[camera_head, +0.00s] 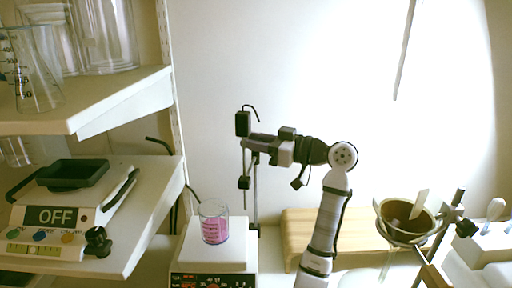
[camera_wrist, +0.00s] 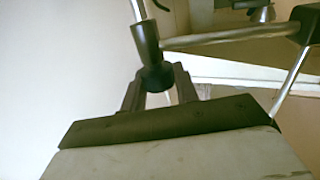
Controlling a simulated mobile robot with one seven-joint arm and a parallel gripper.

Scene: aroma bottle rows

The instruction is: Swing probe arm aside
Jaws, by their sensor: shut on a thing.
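My gripper (camera_head: 247,144) is at the stand beside the hotplate stirrer (camera_head: 216,250). In the wrist view my gripper (camera_wrist: 158,82) is shut on a dark, tapered piece of the probe arm (camera_wrist: 147,42). A metal crossbar (camera_wrist: 220,38) runs right from it to a black clamp (camera_wrist: 309,24) on an upright rod (camera_wrist: 290,82). In the head view a thin probe (camera_head: 243,182) with a black part hangs below my gripper. A beaker of pink liquid (camera_head: 213,223) stands on the stirrer, below and left of the probe. The exact finger contact is partly hidden.
Shelves at left hold glassware (camera_head: 37,75) and a device marked OFF (camera_head: 55,215). A wooden block (camera_head: 300,232) lies behind my arm. A funnel on a stand (camera_head: 405,222) is at right.

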